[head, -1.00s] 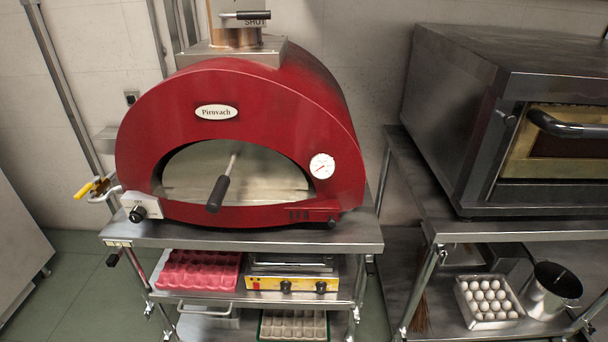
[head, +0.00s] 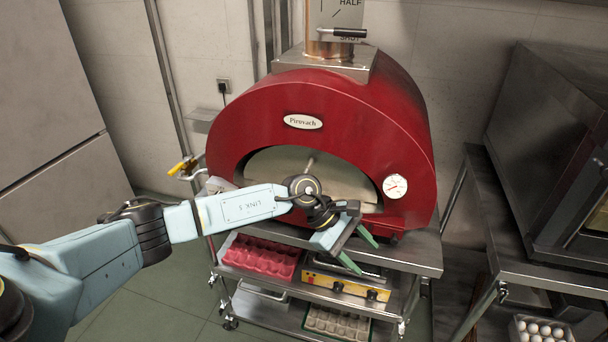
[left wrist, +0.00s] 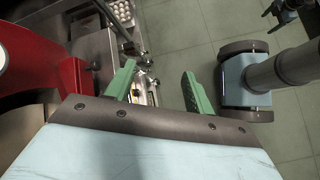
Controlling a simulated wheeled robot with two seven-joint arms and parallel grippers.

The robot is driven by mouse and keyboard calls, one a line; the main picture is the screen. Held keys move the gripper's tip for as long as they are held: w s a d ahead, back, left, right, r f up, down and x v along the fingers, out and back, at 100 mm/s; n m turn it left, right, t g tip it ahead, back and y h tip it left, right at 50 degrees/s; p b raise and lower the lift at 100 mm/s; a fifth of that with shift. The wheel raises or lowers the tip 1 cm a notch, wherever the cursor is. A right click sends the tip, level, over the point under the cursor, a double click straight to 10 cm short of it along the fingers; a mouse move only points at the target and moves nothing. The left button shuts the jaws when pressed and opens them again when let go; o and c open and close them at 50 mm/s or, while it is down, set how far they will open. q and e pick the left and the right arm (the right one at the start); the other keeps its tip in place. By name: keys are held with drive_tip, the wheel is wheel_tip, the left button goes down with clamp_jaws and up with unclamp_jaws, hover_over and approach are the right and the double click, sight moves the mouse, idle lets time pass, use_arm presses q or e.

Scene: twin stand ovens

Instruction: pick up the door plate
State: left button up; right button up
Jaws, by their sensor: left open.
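The door plate (head: 345,178) is a pale metal plate in the arched mouth of the red oven. Its rod (head: 310,162) shows above my wrist, but its black handle and part of the plate are hidden behind my arm. My left gripper (head: 358,250) is open and empty, in front of the oven's lower right front, below and right of the plate. In the left wrist view its green fingers (left wrist: 158,72) are spread with nothing between them. The plate cannot be made out in that view.
The red oven (head: 290,95) stands on a steel stand (head: 425,254). A pink tray (head: 262,258) and a yellow-fronted burner (head: 345,287) sit on the shelf below. A second oven (head: 550,150) stands at right. Open green floor (head: 165,300) lies at lower left.

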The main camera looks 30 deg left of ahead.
use_arm(q)
drive_tip(key=a+r+m+y, duration=0.4)
drive_tip(key=a, duration=0.2)
drive_tip(key=a+r+m+t+y+p, duration=0.1)
drive_tip(key=a+r+m+y, duration=0.2)
drive_tip(key=a+r+m, duration=0.1)
drive_tip(key=w+a+r+m+t+y+p, duration=0.1)
drive_tip(key=a+r+m+y, duration=0.3)
drive_tip(key=a, duration=0.4)
drive_tip(key=shift+w+r+m+y, duration=0.1)
drive_tip(key=shift+r+m+y, duration=0.2)
drive_tip(key=shift+r, duration=0.6)
drive_tip(key=p+x, duration=0.1)
drive_tip(key=x, duration=0.6)
drive_tip(key=shift+a, duration=0.1)
drive_tip(key=shift+w+d+p+x, duration=0.1)
drive_tip(key=shift+w+p+x, duration=0.1)
drive_tip(key=shift+x, duration=0.8)
drive_tip(key=shift+w+d+p+x, duration=0.1)
drive_tip(key=shift+p+x, duration=0.1)
drive_tip(key=shift+x, duration=0.8)
drive_tip(key=shift+w+d+p+x, duration=0.1)
drive_tip(key=shift+p+x, duration=0.1)
drive_tip(key=shift+x, duration=0.8)
drive_tip(key=shift+r, duration=0.1)
clamp_jaws()
drive_tip(key=shift+w+r, duration=0.1)
drive_tip(key=shift+r, duration=0.05)
